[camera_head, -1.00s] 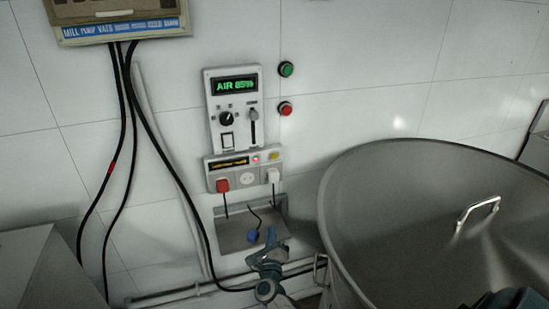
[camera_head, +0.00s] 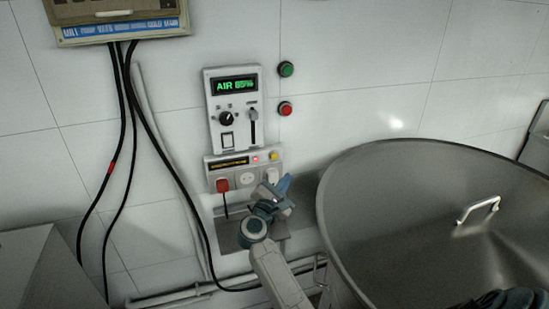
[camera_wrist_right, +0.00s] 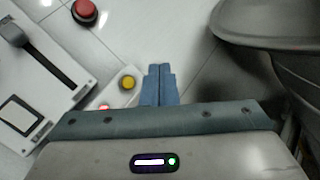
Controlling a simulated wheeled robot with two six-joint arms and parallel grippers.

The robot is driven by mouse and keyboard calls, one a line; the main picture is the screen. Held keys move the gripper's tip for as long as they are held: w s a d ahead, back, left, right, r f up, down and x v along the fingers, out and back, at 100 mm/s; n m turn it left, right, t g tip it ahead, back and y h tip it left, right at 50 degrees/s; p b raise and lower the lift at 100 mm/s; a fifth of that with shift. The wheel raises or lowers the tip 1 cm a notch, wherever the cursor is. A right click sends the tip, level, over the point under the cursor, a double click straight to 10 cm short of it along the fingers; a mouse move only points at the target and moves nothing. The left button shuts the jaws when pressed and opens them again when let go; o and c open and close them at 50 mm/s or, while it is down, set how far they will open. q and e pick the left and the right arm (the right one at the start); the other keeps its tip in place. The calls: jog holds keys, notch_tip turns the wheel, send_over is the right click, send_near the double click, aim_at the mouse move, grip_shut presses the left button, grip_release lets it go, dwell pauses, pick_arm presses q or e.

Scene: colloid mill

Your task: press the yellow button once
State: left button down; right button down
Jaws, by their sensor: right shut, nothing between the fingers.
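The yellow button (camera_head: 274,156) is on the right end of the small socket panel (camera_head: 214,165) on the tiled wall. It also shows in the right wrist view (camera_wrist_right: 128,82), just left of the fingers. My right gripper (camera_head: 285,183) is shut and empty, with its blue fingertips a little below and right of the button in the head view. The fingers (camera_wrist_right: 158,82) lie together in the wrist view, and a gap shows beside the button. My left gripper is not in view.
Above are the control box (camera_head: 235,142), a green button (camera_head: 286,69) and a red button (camera_head: 285,108). A large steel vessel (camera_head: 400,165) stands close on the right. Black cables hang on the left.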

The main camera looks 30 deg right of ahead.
aim_at(274, 156)
jog(key=w+d+b, duration=0.2)
jog(key=w+b, duration=0.1)
jog(key=w, duration=0.5)
jog(key=shift+w, duration=0.3)
dwell(1.8)
jog(key=shift+w+d+b, duration=0.15)
jog(key=shift+w+b, duration=0.25)
jog(key=shift+b, duration=0.45)
